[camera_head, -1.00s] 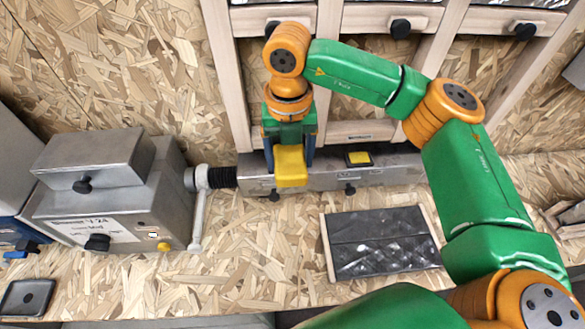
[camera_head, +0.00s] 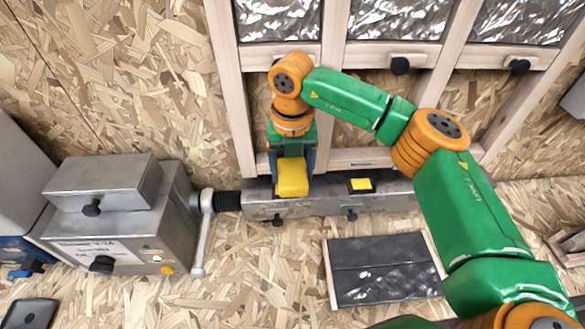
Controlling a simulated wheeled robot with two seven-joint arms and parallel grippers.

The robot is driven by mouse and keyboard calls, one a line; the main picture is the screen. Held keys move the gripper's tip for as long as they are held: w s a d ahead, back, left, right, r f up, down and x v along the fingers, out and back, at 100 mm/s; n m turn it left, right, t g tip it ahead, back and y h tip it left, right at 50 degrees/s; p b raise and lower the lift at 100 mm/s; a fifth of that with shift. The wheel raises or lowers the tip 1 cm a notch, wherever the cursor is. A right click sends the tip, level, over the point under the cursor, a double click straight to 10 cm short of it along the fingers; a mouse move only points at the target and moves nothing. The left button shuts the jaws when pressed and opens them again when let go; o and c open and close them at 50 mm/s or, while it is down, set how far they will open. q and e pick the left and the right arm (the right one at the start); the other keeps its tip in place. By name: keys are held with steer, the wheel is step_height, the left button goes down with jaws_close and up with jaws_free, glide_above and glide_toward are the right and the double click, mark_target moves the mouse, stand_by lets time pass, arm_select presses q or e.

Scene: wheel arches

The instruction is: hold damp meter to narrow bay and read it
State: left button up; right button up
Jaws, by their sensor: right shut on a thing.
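My right gripper (camera_head: 292,170) is shut on a yellow block-shaped thing, probably the damp meter (camera_head: 293,178). It hangs in front of the grey metal rail at the foot of the wooden stud frame. The meter's reading face does not show. The leftmost bay (camera_head: 250,100) between the studs looks slightly narrower than the bay to its right (camera_head: 372,92). My right wrist covers part of this left bay. I cannot tell whether the meter touches anything. My left gripper is not in view.
The grey rail (camera_head: 325,205) carries a black-framed yellow pad (camera_head: 360,185). A metal vise-like block (camera_head: 125,220) with a crank handle (camera_head: 203,235) stands left. A dark foil panel (camera_head: 385,270) lies at the front. Black knobs (camera_head: 400,66) sit on the crossbars.

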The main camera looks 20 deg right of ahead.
steer(key=shift+w+r, duration=0.1)
steer(key=shift+w, duration=0.1)
stand_by(0.6)
steer(key=shift+s, duration=0.25)
steer(key=s+a+b, duration=0.2)
steer(key=s+b, duration=0.3)
steer(key=s, duration=0.4)
steer(key=shift+a, duration=0.35)
